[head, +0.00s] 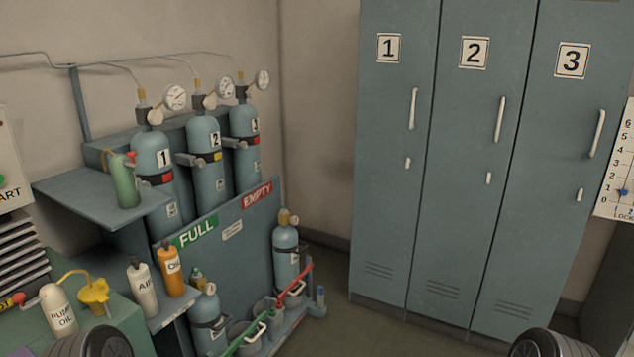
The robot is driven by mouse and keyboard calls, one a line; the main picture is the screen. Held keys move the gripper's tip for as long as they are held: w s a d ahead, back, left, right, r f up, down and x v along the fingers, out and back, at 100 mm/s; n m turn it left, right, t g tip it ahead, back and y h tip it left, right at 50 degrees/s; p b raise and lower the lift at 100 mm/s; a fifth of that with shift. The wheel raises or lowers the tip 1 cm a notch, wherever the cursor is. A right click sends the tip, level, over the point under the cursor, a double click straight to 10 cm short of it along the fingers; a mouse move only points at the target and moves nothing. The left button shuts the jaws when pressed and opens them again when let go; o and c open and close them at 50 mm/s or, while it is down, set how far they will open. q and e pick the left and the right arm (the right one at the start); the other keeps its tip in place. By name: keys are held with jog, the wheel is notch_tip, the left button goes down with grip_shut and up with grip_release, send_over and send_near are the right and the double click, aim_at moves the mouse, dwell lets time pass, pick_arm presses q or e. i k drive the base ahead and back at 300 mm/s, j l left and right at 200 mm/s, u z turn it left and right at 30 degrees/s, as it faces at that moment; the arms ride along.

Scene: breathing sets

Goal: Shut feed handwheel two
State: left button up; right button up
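Three blue-grey gas cylinders stand in a rack against the left wall, numbered 1 (149,156), 2 (204,138) and 3 (244,121). Cylinder two is the middle one, with a yellow mark on its dark band. A small grey round knob (210,102) sits at its top valve and looks like feed handwheel two; how far it is turned cannot be told. A round gauge (225,88) is beside it; its reading is too small to tell. Neither of my grippers is in view.
A grey shelf (95,200) with a green bottle (124,182) juts out before cylinder one. Tall lockers (392,200) stand right; some floor (362,325) is clear.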

aim_at(210, 102)
jog(key=i+l, duration=0.15)
jog(key=i, duration=0.7)
jog(key=i+l+z, duration=0.1)
jog(key=i, duration=0.7)
jog(key=i+l+u, duration=0.1)
jog(key=i+u, duration=0.4)
jog(key=i+l+u, duration=0.25)
jog(key=u, duration=0.2)
jog(key=i+l+u, duration=0.35)
jog(key=u, duration=0.15)
jog(key=i+l+u, duration=0.25)
jog(key=l+u, duration=0.25)
jog(key=i+l+u, duration=0.1)
jog(key=l+u, duration=0.35)
jog(key=l, duration=0.25)
jog(key=l+u, duration=0.5)
jog(key=i+l, duration=0.05)
jog(key=l, duration=0.05)
